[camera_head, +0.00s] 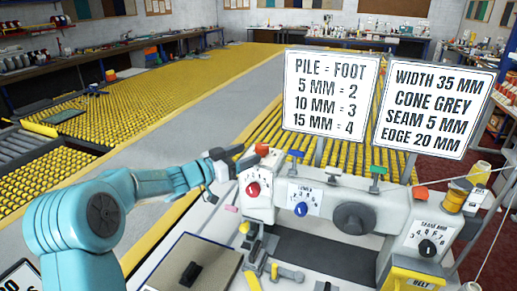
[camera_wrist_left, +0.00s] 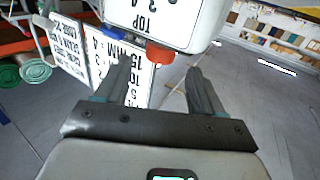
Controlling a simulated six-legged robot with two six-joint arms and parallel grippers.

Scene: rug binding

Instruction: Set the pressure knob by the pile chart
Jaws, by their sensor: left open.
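The pile chart (camera_head: 331,93) is upright behind the machine and reads 5 MM = 2, 10 MM = 3, 15 MM = 4. A red knob (camera_head: 262,149) stands on top of the white machine's left end; no label names it as the pressure knob. My left gripper (camera_head: 241,156) is open just left of it. In the left wrist view, upside down, the red knob (camera_wrist_left: 160,53) appears between the spread fingers of my left gripper (camera_wrist_left: 160,66), near their tips; I cannot tell whether they touch it. My right gripper is out of view.
The machine front has a red dial knob (camera_head: 253,189), a blue dial knob (camera_head: 301,209) and a black seam guide knob (camera_head: 426,248). A blue block (camera_head: 295,154) stands right of the top red knob. A second card (camera_head: 436,108) stands at the right.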

